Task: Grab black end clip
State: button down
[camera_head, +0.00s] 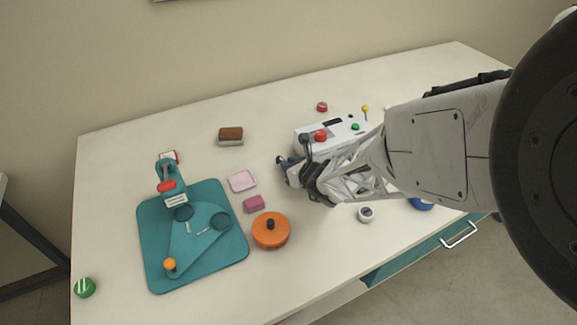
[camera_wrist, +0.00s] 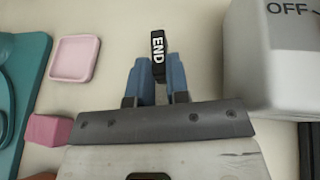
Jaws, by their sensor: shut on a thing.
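The black end clip (camera_wrist: 158,56), marked "END" in white letters, shows in the wrist view between the blue fingertips of my gripper (camera_wrist: 157,82). The fingers are shut on it, and its far part sticks out past the tips. In the head view my gripper (camera_head: 283,168) is low over the table, left of the white machine. The clip cannot be made out clearly there, and I cannot tell whether it touches the table.
A pink tray (camera_head: 242,181), a pink block (camera_head: 254,204), an orange pot (camera_head: 270,232) and a teal mat (camera_head: 155,240) lie to the left. The table behind is mostly clear.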

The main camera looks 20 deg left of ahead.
jog(key=shift+r, duration=0.45)
notch_tip(320, 180, up, 2)
jog(key=shift+r, duration=0.1)
jog(key=s+d, duration=0.3)
jog(key=s, duration=0.1)
jog(key=s+d+r, duration=0.1)
jog(key=s+d, duration=0.2)
jog(key=s, duration=0.2)
jog(key=s+d, duration=0.2)
jog(key=s, duration=0.2)
jog(key=shift+s+d+r, duration=0.15)
jog(key=shift+d, duration=0.25)
jog(key=shift+r, duration=0.15)
